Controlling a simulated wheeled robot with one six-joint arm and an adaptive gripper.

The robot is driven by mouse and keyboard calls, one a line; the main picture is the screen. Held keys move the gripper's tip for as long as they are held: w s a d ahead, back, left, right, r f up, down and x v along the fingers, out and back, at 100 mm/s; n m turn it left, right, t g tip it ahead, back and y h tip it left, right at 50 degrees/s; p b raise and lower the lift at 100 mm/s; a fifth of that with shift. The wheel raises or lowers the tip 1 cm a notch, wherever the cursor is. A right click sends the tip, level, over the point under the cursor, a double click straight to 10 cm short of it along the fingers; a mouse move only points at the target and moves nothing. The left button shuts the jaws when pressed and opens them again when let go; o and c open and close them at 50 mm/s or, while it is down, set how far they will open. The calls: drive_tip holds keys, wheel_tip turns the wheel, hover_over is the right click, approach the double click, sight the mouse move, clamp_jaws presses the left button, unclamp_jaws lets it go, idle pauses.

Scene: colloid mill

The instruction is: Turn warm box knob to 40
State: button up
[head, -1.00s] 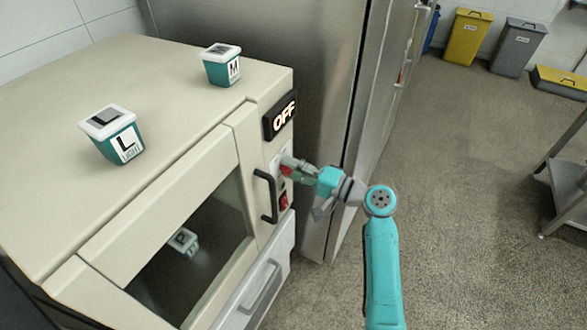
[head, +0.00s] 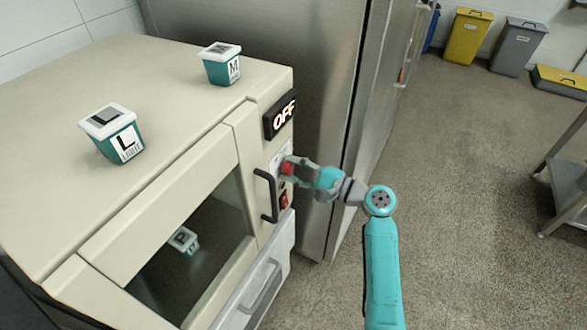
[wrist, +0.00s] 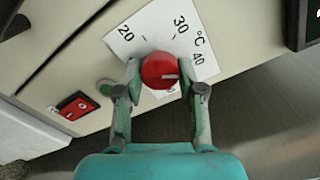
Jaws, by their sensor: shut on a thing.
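The warm box (head: 190,110) is the beige cabinet with a dark window at the left. Its red knob (wrist: 160,70) sits on a white dial plate (wrist: 150,30) marked 20, 30, 40 °C. A short white line on the knob points right in the wrist view, roughly toward the side of the 40 label. My gripper (wrist: 160,75) has one finger on each side of the knob and is shut on it. In the head view my gripper (head: 288,168) reaches the panel from the right, and the red knob shows between its fingers.
A red rocker switch (wrist: 75,106) and a green button (wrist: 106,87) sit beside the dial. A black door handle (head: 266,196) is left of my gripper. An OFF display (head: 281,118) is above. A steel cabinet (head: 330,100) stands close behind; open floor lies right.

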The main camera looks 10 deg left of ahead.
idle(0.4)
drive_tip(key=o, duration=1.1)
drive_tip(key=shift+d, duration=0.1)
drive_tip(key=v, duration=1.2)
